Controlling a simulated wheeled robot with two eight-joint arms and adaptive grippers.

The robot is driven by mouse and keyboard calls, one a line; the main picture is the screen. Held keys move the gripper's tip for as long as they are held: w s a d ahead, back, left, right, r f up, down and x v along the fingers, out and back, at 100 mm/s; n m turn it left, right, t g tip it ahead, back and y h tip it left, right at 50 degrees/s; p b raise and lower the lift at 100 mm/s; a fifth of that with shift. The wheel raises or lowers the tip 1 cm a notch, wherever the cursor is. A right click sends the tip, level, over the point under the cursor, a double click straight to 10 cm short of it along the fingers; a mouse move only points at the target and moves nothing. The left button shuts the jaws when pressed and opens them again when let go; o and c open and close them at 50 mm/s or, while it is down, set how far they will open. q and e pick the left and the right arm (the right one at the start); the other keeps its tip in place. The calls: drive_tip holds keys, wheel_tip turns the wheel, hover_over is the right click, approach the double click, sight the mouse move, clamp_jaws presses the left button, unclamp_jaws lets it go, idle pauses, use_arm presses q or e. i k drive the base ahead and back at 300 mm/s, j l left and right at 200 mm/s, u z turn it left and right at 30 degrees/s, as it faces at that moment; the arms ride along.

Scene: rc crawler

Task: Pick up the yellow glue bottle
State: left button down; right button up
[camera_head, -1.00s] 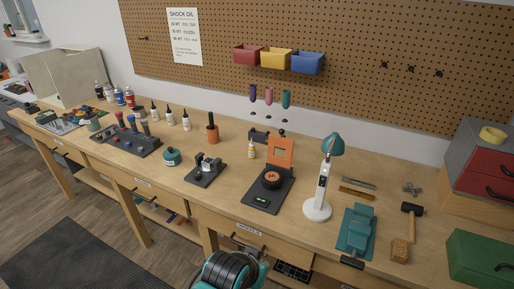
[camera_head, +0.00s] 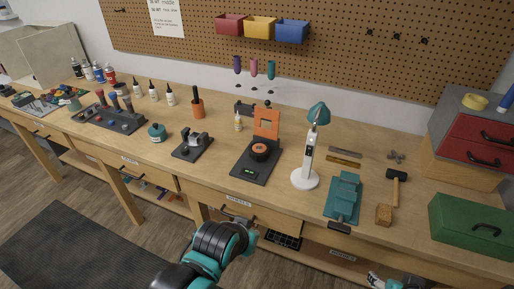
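A small pale bottle with yellow-orange colouring (camera_head: 238,122) stands upright on the workbench (camera_head: 280,203), just left of the orange upright panel of a black device. It is small in view and its label cannot be read; it is the most yellow bottle I see. A black and teal part of my own arm shows at the bottom centre, below the bench's front edge. No gripper fingers can be made out, and nothing touches the bottle.
The black device with the orange panel (camera_head: 266,122) stands right of the bottle. A black block (camera_head: 244,108) is behind it. A white and teal lamp (camera_head: 306,165), a black fixture (camera_head: 192,147) and an orange holder (camera_head: 197,108) stand nearby. Several white dropper bottles (camera_head: 154,93) are farther left.

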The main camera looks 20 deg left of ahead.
sight(238, 122)
drive_tip(key=i+j+u, duration=0.3)
drive_tip(key=i+j, duration=0.15)
drive_tip(key=j, duration=0.15)
drive_tip(key=i+j+u, duration=0.3)
drive_tip(key=i+j, duration=0.15)
